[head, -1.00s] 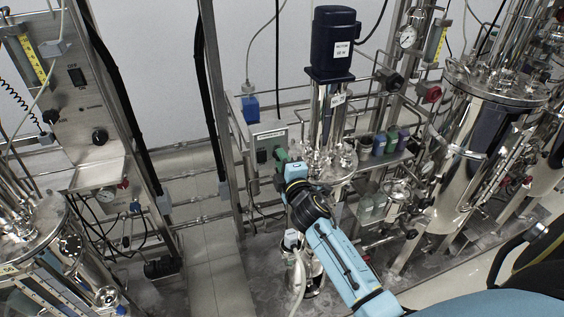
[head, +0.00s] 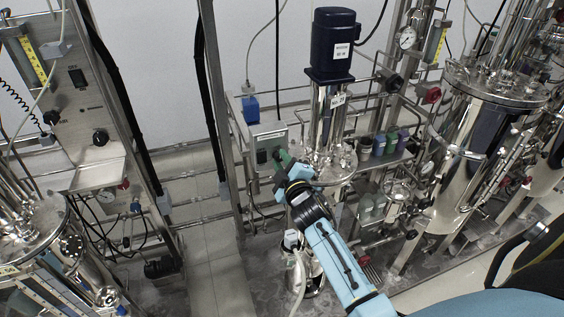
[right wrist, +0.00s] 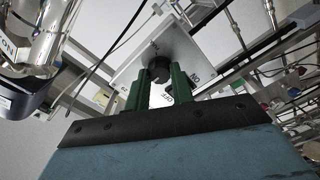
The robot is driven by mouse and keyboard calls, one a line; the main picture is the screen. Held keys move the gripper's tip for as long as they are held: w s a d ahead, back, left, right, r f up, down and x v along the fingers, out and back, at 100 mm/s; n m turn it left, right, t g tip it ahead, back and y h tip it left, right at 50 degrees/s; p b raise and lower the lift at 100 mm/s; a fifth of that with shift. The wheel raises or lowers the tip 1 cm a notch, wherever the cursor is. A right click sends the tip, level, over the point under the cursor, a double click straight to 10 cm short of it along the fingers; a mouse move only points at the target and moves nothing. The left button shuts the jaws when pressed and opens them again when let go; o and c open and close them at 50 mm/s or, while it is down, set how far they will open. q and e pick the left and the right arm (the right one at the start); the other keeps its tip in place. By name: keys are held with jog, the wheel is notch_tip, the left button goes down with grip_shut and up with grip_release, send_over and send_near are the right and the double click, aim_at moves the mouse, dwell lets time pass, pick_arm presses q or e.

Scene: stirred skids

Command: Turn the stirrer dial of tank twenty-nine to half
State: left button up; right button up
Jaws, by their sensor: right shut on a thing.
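The stirrer dial (right wrist: 158,68) is a black knob on a light grey control panel (right wrist: 190,48), seen in the right wrist view. My right gripper (right wrist: 160,78) has its two green fingers on either side of the knob, shut on it. The fingers hide part of the knob and its scale. In the head view the right gripper (head: 281,158) reaches the panel (head: 268,137) from the right and covers the dial. The tank (head: 329,165) stands just right of the panel, under a dark blue stirrer motor (head: 333,45). My left gripper is not in view.
A steel frame post (head: 211,90) stands left of the panel. Other skids with tanks stand at far left and right.

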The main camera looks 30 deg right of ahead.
jog(key=o, duration=0.7)
jog(key=v, duration=1.3)
jog(key=shift+s+b, duration=0.2)
jog(key=shift+b, duration=0.15)
jog(key=shift+f, duration=0.15)
